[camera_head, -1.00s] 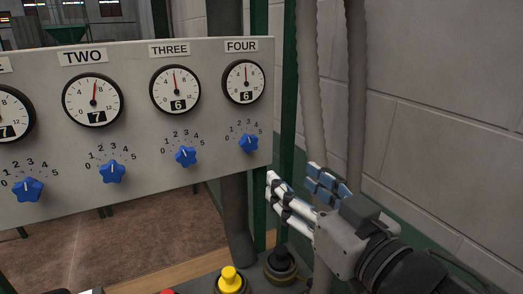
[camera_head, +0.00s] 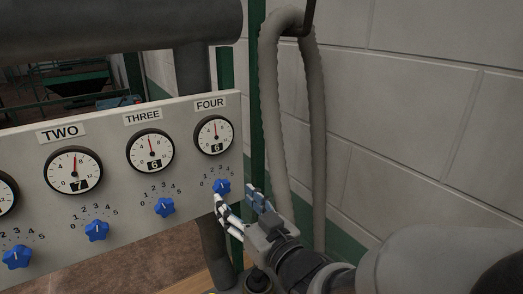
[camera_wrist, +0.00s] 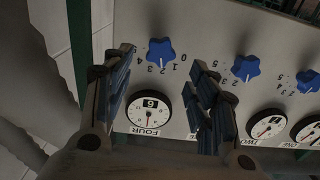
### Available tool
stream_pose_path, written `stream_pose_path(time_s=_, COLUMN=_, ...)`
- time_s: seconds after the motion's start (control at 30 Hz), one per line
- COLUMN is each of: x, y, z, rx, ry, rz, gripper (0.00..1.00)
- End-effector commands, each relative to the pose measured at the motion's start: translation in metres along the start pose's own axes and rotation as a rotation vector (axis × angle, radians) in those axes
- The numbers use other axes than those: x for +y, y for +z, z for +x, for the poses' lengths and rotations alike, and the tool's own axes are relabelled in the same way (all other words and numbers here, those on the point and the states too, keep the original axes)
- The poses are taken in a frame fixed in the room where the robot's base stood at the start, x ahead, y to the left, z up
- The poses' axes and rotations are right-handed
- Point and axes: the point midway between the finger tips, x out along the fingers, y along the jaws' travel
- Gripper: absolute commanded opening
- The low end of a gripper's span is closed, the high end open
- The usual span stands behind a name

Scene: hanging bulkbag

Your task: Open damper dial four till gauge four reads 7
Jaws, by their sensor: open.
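Damper dial four (camera_head: 221,186) is a blue star-shaped knob low on the right end of the grey panel, under gauge four (camera_head: 215,134). The gauge's number window reads 6 and its needle points nearly straight up. My gripper (camera_head: 235,195) is open just below and right of the dial. In the wrist view, upside down, dial four (camera_wrist: 161,52) lies between my spread fingers (camera_wrist: 162,60), with gauge four (camera_wrist: 149,112) below it. I see no clear contact with the dial.
Dial three (camera_head: 164,207) is left of dial four, under gauge three (camera_head: 150,152), which reads 6. Gauge two (camera_head: 73,170) reads 7. A grey hose (camera_head: 274,110) hangs beside the block wall (camera_head: 420,110) right of the panel.

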Motion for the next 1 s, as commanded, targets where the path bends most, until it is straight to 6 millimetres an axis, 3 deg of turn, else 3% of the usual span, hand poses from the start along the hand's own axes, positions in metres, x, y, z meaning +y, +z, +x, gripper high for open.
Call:
stream_pose_path(time_s=0.2, x=0.0, y=0.002, z=0.036, rx=0.0, ry=0.0, rz=-0.001, gripper=0.53)
stream_pose_path(time_s=0.4, x=0.0, y=0.001, z=0.057, rx=0.001, ry=0.002, rz=-0.001, gripper=0.53)
stream_pose_path(time_s=0.77, x=0.0, y=0.001, z=0.063, rx=0.0, ry=0.002, rz=-0.001, gripper=0.53)
stream_pose_path(time_s=1.0, x=0.0, y=0.0, z=0.062, rx=0.0, ry=0.002, rz=-0.001, gripper=0.38)
